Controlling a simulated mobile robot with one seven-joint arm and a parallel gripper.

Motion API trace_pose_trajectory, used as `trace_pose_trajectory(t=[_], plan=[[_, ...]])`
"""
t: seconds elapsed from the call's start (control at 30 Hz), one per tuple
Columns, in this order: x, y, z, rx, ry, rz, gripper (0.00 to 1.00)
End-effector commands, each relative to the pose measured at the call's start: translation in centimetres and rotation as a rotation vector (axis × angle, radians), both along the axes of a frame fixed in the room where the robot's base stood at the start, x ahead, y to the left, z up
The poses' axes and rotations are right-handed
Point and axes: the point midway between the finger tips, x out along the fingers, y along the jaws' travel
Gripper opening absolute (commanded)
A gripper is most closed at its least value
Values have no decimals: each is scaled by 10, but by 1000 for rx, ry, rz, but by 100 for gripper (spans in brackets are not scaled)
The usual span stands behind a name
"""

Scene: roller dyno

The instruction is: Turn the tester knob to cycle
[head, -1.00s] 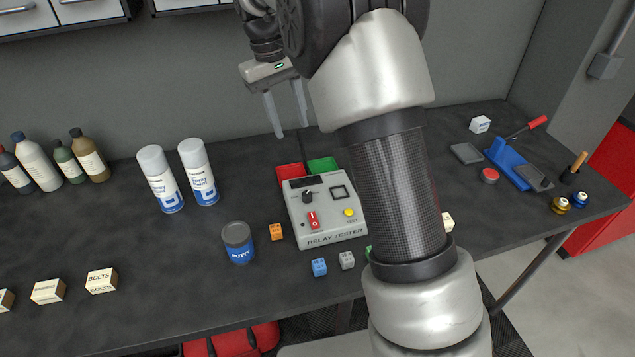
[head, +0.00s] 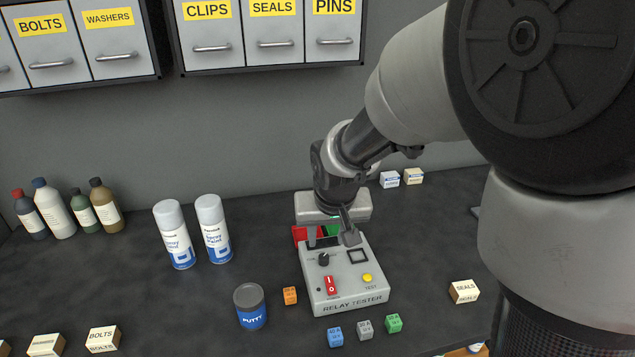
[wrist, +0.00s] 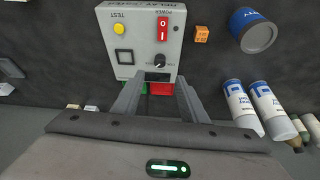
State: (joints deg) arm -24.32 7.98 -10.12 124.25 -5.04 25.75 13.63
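The grey relay tester (head: 347,298) stands on the dark bench. Its black knob (head: 323,259) is near the back left of its top, above the red power switch (head: 331,285); a yellow test button (head: 367,278) is at the right. The knob also shows in the wrist view (wrist: 159,61), just beyond my fingertips. My gripper (head: 332,240) is over the tester's back edge, behind the knob. In the wrist view my gripper (wrist: 158,82) is open, its fingers apart with nothing held between them. The knob's pointer setting is too small to read.
Red and green bins (wrist: 161,88) sit behind the tester. An orange block (head: 290,295), a putty can (head: 250,306) and spray cans (head: 214,229) stand to its left. Blue, grey and green blocks (head: 365,329) lie in front. Drawers (head: 274,30) hang above.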

Motion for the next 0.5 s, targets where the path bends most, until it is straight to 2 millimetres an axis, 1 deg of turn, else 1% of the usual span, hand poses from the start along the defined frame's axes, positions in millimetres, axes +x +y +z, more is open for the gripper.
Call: trace_pose_trajectory(t=[0.03, 0.2, 0.4, 0.5], plan=[[4, 0, -13, -2, 6, -2, 39], [18, 1, -47, -2, 6, -2, 39], [32, 2, -80, -1, 3, 0, 39], [37, 3, -90, 0, 2, -1, 39]])
